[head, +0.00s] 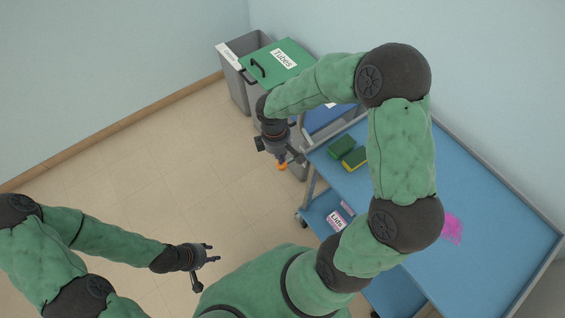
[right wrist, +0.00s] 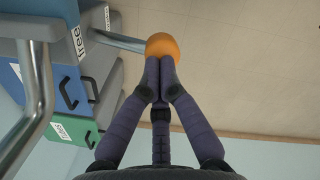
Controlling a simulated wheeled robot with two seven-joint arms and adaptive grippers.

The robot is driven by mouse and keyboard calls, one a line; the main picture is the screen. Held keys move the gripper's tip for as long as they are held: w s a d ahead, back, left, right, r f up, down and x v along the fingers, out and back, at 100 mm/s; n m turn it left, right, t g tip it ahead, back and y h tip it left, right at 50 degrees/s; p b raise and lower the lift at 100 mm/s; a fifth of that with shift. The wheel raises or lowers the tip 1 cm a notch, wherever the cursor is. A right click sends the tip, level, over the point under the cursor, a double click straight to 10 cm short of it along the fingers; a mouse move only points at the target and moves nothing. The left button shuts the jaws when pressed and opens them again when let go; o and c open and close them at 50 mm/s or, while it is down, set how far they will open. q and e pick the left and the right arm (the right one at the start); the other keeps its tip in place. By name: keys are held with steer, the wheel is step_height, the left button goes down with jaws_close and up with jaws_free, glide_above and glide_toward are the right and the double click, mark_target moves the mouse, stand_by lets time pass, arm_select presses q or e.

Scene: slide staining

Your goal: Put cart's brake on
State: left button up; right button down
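The blue-topped cart (head: 490,260) stands at the right in the head view. A brake lever (right wrist: 118,41) of bare metal sticks out from its end and ends in an orange ball knob (right wrist: 162,45). The knob also shows in the head view (head: 282,166), just below my right gripper (head: 291,158). In the right wrist view my right gripper (right wrist: 160,78) has its fingers together, with the tips right at the knob. The knob lies beyond the tips, not between them; contact is hard to tell. My left gripper (head: 207,267) is open and empty above the floor.
A green sponge (head: 341,146) and a yellow-green sponge (head: 355,158) lie on the cart top, with a pink stain (head: 453,229) further right. A box labelled Lids (head: 336,220) sits on the lower shelf. The left floor is clear.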

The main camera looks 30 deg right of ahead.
steer(key=shift+f, duration=0.1)
step_height(320, 180, down, 4)
steer(key=b, duration=0.2)
steer(key=shift+r+b, duration=0.25)
steer(key=shift+b, duration=0.05)
steer(key=shift+w+a+r, duration=0.15)
steer(key=shift+r, duration=0.1)
steer(key=shift+w+a+r+p, duration=0.2)
steer(key=shift+w+a+p, duration=0.15)
steer(key=shift+w+a, duration=0.1)
steer(key=shift+w+a+r+p, duration=0.2)
steer(key=shift+w+a+p, duration=0.1)
steer(key=shift+w+a, duration=0.15)
step_height(320, 180, up, 12)
steer(key=shift+w+a, duration=0.45)
